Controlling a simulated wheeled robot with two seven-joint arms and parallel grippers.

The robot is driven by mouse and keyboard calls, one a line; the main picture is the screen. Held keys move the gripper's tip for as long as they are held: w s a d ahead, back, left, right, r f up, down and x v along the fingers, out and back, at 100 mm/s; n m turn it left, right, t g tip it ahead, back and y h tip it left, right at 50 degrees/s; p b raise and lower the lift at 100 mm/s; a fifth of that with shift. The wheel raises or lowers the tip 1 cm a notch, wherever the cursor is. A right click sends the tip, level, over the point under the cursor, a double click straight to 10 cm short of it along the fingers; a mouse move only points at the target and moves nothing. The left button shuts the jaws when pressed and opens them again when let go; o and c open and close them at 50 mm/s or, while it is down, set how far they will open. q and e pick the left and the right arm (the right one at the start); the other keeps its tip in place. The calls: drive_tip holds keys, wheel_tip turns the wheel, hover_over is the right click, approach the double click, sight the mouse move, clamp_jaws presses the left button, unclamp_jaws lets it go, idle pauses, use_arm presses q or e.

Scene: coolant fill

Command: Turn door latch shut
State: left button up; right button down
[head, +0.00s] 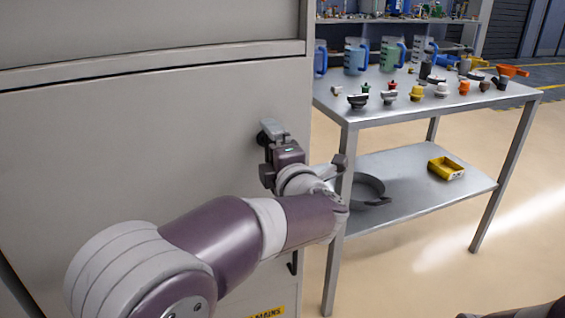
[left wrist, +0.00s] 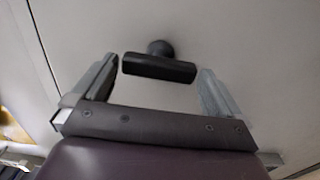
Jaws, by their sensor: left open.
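The door latch (left wrist: 158,67) is a black T-shaped handle on a round stem, set on a pale grey cabinet door (head: 130,140). In the left wrist view its bar lies nearly crosswise, tilted slightly down to the right. My left gripper (left wrist: 155,80) is open, with one finger at each end of the bar and a small gap on either side. In the head view my left gripper (head: 268,134) is at the door's right part and hides most of the latch. My right gripper is not in view.
A metal table (head: 400,118) stands right of the cabinet, holding jugs (head: 391,54) and several coloured caps. Its lower shelf (head: 405,190) holds a yellow bin (head: 446,168) and a grey round pan (head: 368,190). My left forearm passes close to the table's near leg.

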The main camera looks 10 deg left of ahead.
use_arm(q)
drive_tip(key=p+v, duration=0.2)
drive_tip(key=v, duration=0.8)
drive_tip(key=shift+s+d, duration=0.2)
drive_tip(key=shift+s, duration=0.1)
